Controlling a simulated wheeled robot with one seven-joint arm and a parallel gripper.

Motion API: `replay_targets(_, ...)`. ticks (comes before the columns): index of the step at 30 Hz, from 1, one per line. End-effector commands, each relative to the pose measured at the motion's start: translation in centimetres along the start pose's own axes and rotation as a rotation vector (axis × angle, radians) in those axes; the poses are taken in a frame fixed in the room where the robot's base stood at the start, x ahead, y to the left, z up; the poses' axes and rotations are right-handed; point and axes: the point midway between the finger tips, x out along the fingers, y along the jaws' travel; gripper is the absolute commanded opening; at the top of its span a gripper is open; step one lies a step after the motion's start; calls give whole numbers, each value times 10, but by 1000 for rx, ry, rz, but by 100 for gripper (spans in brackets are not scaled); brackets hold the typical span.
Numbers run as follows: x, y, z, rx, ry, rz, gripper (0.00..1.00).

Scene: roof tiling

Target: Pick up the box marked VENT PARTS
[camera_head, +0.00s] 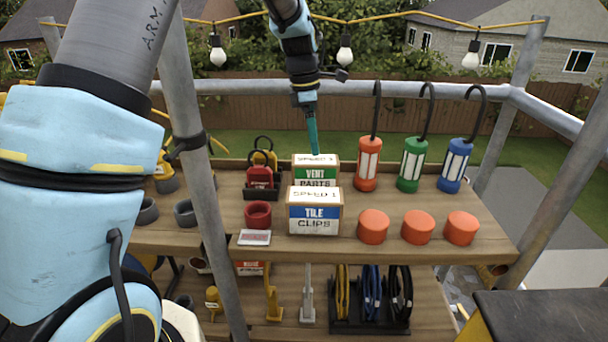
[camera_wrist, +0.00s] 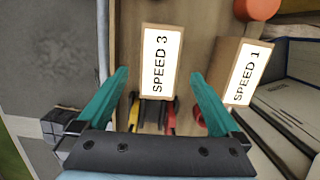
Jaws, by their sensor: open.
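The VENT PARTS box (camera_head: 315,173) has a green label band and a white top. It stands on the upper wooden shelf, directly behind the TILE CLIPS box (camera_head: 314,216), which hides its lower front. In the wrist view its top reads SPEED 3 (camera_wrist: 161,62), and the neighbouring TILE CLIPS top reads SPEED 1 (camera_wrist: 246,75). My gripper (camera_head: 314,150) points down over the VENT PARTS box, its teal fingers seen edge-on. In the wrist view my gripper (camera_wrist: 158,75) is open and empty, with the box between and beyond the fingertips. I cannot tell whether they touch it.
Red, green and blue lanterns (camera_head: 411,165) with tall hooks stand right of the boxes. Several orange caps (camera_head: 417,227) sit in front of them. Padlocks (camera_head: 260,177) on a dark stand are close on the left. A grey pole (camera_head: 190,130) rises before the shelf.

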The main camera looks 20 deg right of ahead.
Motion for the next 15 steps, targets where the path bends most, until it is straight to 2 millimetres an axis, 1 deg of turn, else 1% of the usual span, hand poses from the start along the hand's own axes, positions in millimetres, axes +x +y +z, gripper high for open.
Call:
replay_targets(7, 36, 0, -1, -1, 1, -3, 100)
replay_targets(15, 57, 0, -2, -1, 0, -2, 100)
